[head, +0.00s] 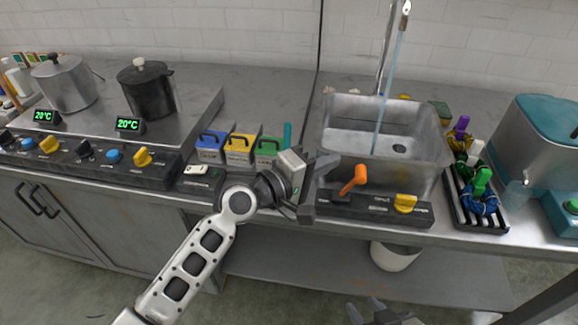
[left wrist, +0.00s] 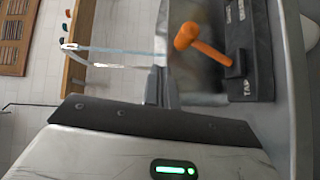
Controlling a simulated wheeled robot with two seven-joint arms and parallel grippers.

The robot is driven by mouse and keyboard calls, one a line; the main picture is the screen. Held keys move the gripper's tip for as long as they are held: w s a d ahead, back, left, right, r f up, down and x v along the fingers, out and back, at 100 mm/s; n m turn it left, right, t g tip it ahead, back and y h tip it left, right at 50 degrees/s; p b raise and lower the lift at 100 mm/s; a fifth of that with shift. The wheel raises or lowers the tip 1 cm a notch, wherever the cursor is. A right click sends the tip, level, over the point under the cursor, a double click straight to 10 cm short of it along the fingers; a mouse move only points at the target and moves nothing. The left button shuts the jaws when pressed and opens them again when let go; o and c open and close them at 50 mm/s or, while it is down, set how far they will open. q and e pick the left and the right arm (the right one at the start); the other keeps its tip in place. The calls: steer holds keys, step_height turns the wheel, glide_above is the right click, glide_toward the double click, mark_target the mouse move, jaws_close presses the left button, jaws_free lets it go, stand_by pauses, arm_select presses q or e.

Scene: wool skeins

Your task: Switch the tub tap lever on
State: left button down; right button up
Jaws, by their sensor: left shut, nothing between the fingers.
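The orange tub tap lever (head: 355,179) stands on a dark panel (head: 372,209) in front of the metal tub (head: 432,152), tilted up and to the right. A thin blue stream of water (head: 384,100) runs from the tall tap (head: 405,12) into the tub. My left gripper (head: 318,184) is shut and empty, just left of the lever. In the left wrist view the lever (left wrist: 205,45) shows beyond the fingers (left wrist: 167,90), apparently apart from them. My right gripper (head: 378,313) is partly cut off at the bottom edge; its jaws are unclear.
A yellow knob (head: 405,203) sits on the same panel, right of the lever. Blue, yellow and green boxes (head: 240,149) stand behind my left arm. A rack of coloured skeins (head: 477,190) stands right of the tub. Two pots (head: 148,92) stand on the stove at left.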

arm_select(q)
steer(key=s+a+r, duration=0.4)
steer(key=s+a, duration=0.1)
steer(key=a, duration=0.3)
steer(key=shift+s+r, duration=0.25)
steer(key=shift+s, duration=0.15)
steer(key=shift+f, duration=0.1)
